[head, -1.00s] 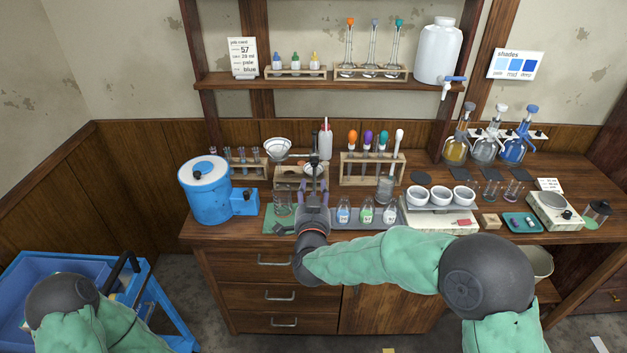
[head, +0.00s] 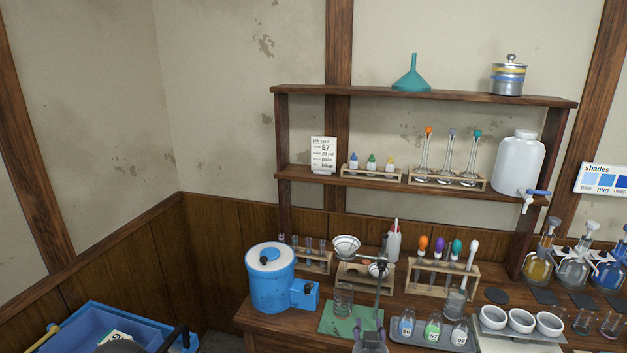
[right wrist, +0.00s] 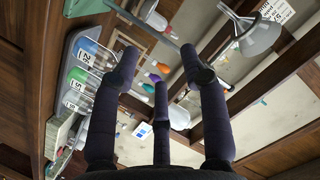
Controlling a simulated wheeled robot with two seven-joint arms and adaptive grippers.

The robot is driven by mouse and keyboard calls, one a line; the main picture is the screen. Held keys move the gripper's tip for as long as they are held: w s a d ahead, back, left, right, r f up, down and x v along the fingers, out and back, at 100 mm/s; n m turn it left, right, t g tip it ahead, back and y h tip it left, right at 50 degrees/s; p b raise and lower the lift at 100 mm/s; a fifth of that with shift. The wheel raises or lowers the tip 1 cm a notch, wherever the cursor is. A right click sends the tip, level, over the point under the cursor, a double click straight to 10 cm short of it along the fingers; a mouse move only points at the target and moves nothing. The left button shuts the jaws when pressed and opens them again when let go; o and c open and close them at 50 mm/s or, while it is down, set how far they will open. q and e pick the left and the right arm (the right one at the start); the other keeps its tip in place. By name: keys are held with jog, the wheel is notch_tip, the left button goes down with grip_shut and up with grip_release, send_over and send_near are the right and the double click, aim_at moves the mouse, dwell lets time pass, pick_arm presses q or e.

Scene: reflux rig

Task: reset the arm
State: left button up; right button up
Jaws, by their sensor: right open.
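My right gripper (head: 370,334) shows at the bottom edge of the head view, in front of the bench's small stand. In the right wrist view its dark fingers (right wrist: 160,75) are spread apart with nothing between them. The tray of labelled bottles (right wrist: 72,75) is beside the fingers on the left of that view. The bottles, one blue-labelled (head: 407,322) and one green-labelled (head: 433,327), stand just right of the gripper in the head view. Most of my right arm is below the frame. My left gripper is not in view.
A blue pot (head: 268,285) stands left of the green mat (head: 338,320). A metal funnel (right wrist: 262,36) is close to the right finger in the wrist view. Racks and a shelf (head: 330,181) rise behind. A blue cart (head: 145,318) is at lower left.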

jog(key=s+a+f+n+g+y, duration=0.15)
jog(key=s+f+g, duration=0.3)
jog(key=f, duration=0.65)
jog(key=s+a+f+n+g+y, duration=0.1)
jog(key=s+f+n+g+y, duration=0.15)
jog(key=s+f, duration=0.65)
jog(key=s+a+f+g+y, duration=0.2)
jog(key=s+f+g, duration=0.5)
jog(key=s+f, duration=0.7)
jog(key=s+a, duration=0.1)
jog(key=s, duration=0.2)
jog(key=shift+s+a+n+g, duration=0.15)
jog(key=shift+n+g, duration=0.15)
jog(key=shift+g, duration=0.1)
